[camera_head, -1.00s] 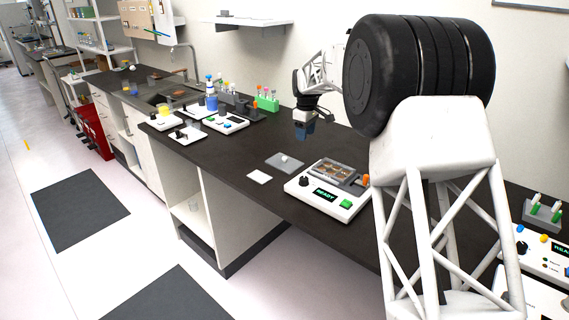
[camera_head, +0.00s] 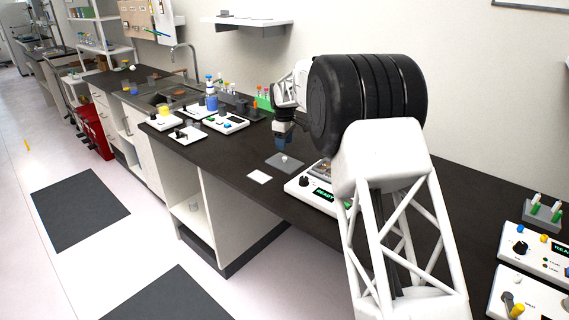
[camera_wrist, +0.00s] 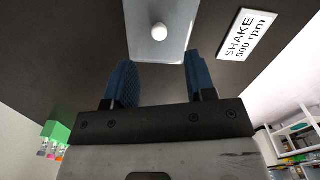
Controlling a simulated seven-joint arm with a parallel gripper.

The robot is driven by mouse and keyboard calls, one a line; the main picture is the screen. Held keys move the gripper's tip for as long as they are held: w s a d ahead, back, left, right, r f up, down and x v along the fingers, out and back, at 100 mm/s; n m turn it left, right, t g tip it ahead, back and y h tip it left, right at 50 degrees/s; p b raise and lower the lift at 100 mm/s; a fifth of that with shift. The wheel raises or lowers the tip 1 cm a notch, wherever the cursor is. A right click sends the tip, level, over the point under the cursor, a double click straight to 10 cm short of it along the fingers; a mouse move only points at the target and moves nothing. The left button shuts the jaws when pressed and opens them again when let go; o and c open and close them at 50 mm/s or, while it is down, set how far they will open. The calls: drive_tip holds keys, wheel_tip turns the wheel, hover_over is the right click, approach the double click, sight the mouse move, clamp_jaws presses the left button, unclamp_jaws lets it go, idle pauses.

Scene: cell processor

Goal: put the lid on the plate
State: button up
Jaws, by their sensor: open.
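The lid (camera_head: 277,161) is a flat grey rectangle with a small white knob, lying on the dark bench. In the wrist view the lid (camera_wrist: 138,42) shows at the top, its knob just beyond my fingertips. My gripper (camera_head: 284,149) is open above the bench, close to the lid and just behind it in the head view. Its two blue fingers (camera_wrist: 160,68) are apart with nothing between them. The plate (camera_head: 322,169) sits in the top of the white device (camera_head: 300,191) with the READY display. My arm hides most of the plate and the device's right side.
A white card (camera_head: 259,177) lies left of the lid; it reads SHAKE 800 rpm in the wrist view (camera_wrist: 247,36). A green tube rack (camera_head: 264,102) stands behind my gripper. More white devices (camera_head: 223,122) stand left, others (camera_head: 540,250) at right.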

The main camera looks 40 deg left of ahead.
sight(285, 161)
drive_tip(key=shift+f, duration=0.85)
drive_tip(key=shift+f, duration=2.55)
clamp_jaws()
